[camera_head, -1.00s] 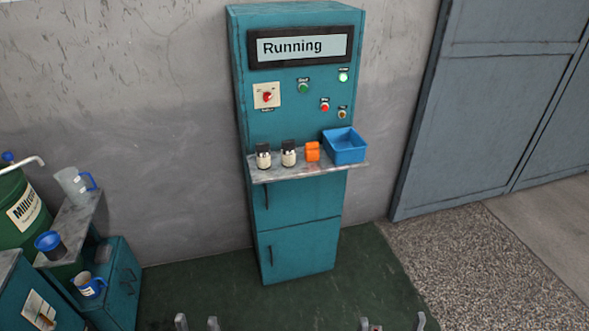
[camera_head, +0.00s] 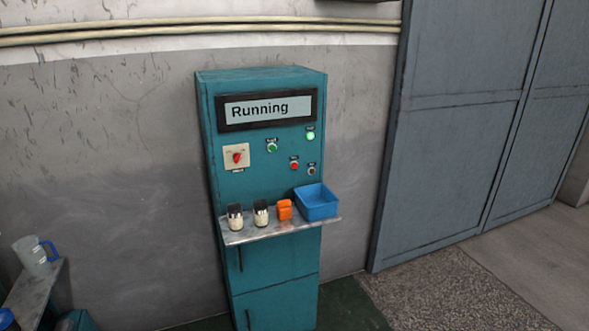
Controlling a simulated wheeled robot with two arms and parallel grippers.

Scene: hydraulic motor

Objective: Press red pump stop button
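The teal control cabinet (camera_head: 258,175) stands against the grey wall, a little left of centre. Its display (camera_head: 265,109) reads "Running". A small red button (camera_head: 294,165) sits on the right part of the panel, below and right of a green button (camera_head: 272,146). A lit pale green lamp (camera_head: 310,135) is above it, and a small dark button (camera_head: 311,170) is to its right. A red rotary switch (camera_head: 237,157) on a cream plate is at the left. Neither of my grippers is in view.
A metal shelf (camera_head: 275,232) juts from the cabinet below the buttons. It bears two dark-capped bottles (camera_head: 235,217), an orange object (camera_head: 284,210) and a blue bin (camera_head: 317,201). A bench with a clear jug (camera_head: 35,254) is at the lower left. Grey doors (camera_head: 460,130) stand right.

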